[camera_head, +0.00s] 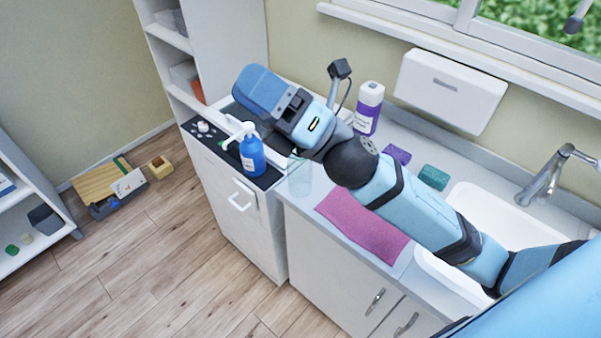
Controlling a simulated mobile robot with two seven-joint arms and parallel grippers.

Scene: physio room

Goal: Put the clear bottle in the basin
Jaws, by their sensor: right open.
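The clear bottle (300,178) stands upright near the left end of the sink counter. It is see-through, and its upper part is close to or partly behind my right arm in the picture. The basin (436,267) is the white sink sunk into the counter at the right; my arm crosses in front of much of it. My right gripper (272,97) is at the far end of the arm, above and to the left of the bottle, apart from it. It is open, with no object seen in it; its fingertips are hard to make out. My left gripper is out of view.
A blue pump bottle (251,155) stands on the dark-topped cabinet left of the counter. A purple-labelled bottle (368,108) stands at the back wall. A pink towel (355,222), a purple sponge (397,154) and a green sponge (433,177) lie on the counter. The tap (548,180) rises behind the basin.

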